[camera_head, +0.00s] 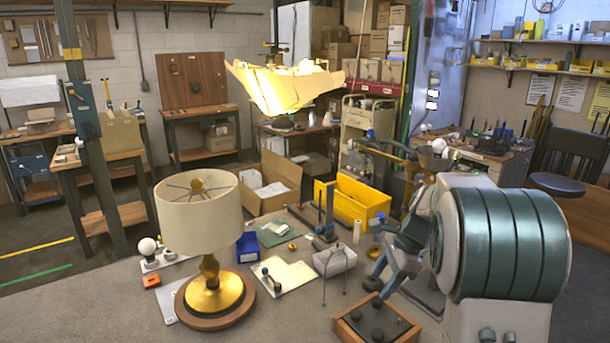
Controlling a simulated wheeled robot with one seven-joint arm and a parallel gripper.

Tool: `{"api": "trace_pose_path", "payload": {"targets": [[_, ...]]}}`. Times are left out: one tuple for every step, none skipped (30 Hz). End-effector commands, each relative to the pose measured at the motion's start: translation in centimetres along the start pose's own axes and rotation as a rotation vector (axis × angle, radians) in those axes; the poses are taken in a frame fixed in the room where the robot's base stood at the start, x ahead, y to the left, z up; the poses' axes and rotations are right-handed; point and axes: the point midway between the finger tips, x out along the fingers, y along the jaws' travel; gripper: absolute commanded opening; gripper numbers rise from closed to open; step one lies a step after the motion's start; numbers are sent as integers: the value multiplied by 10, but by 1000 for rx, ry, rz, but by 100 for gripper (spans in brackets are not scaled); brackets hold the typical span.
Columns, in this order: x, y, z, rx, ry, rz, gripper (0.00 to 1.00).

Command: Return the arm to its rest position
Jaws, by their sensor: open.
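The assembled table lamp (208,250) stands upright at the front left of the work surface. Its cream drum shade (200,222) sits over a brass stem on a round brass and wood base (215,298). My gripper (384,272) shows small at the right, beside the large teal and white part of my arm. It is apart from the lamp, and nothing shows held in it. My arm hides part of the bench behind it.
A white bulb (147,247) stands left of the lamp. A wooden tray (376,322) lies at the front, near my arm. A yellow bin (353,201) and an open cardboard box (268,183) stand behind.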

Motion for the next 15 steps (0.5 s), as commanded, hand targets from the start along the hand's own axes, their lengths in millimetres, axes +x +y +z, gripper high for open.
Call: {"api": "trace_pose_path", "payload": {"targets": [[-9,13,10,-75,13,-8,53],[-12,20,14,-122,23,-9,53],[-17,30,20,-185,34,-11,53],[-20,38,24,-231,44,-11,53],[-22,46,28,-278,54,-12,53],[-26,56,34,-342,68,-12,53],[-28,64,37,-389,79,-12,53],[-31,72,40,-436,90,-11,53],[-33,82,45,-498,106,-11,53],[-35,90,48,-546,117,-10,53],[-36,99,51,-594,129,-7,53],[-38,109,55,-658,146,-5,53],[-39,117,57,-706,159,-3,53],[-40,125,60,-755,173,0,53],[-41,136,63,-819,190,6,53]]}}
